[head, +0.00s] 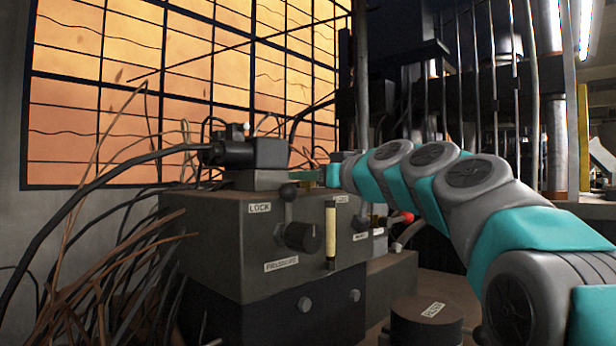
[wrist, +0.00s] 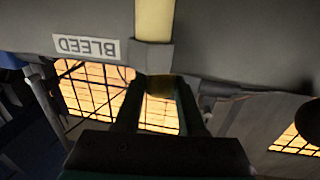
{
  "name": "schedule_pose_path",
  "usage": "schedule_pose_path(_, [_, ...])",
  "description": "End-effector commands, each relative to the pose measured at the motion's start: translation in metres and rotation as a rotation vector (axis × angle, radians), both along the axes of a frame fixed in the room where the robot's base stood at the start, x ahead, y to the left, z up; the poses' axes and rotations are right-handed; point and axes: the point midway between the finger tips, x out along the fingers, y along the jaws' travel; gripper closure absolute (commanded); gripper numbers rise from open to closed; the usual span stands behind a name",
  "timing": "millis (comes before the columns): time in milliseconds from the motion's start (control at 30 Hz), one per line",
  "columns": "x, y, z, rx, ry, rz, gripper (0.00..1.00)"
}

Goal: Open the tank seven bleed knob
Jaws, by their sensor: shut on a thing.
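In the wrist view, a small brass-coloured knob (wrist: 160,84) sits at the end of a grey collar under a pale yellow tube. A BLEED label (wrist: 86,47) is on the grey wall to its left, upside down in this view. My gripper (wrist: 159,92) has its two dark fingers on either side of the knob and is shut on it. In the head view, my arm reaches in from the right and its end is at the far side of a grey control box (head: 225,240); the fingers and the knob cannot be made out there. No tank number is readable.
The box carries LOCK and PRESSURE labels, a black knob (head: 300,236) and a yellow sight tube (head: 330,232). A red-tipped lever (head: 404,217) is near my arm. Loose cables (head: 110,260) crowd the left. A round dark cap (head: 428,320) stands in front.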

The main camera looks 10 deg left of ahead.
Motion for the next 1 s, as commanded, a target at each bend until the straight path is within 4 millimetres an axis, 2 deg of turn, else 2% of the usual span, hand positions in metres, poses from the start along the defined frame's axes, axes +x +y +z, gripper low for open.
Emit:
schedule_pose_path(33, [0.0000,0.0000,0.0000,0.000,0.000,0.000,0.82])
schedule_pose_path(200, [0.0000,0.0000,0.0000,0.000,0.000,0.000,1.00])
schedule_pose_path(667, [0.0014,-0.0002,-0.0016,0.002,0.000,0.028,1.00])
schedule_pose_path(1000, [0.0012,0.0001,-0.0016,0.001,-0.003,0.178,1.00])
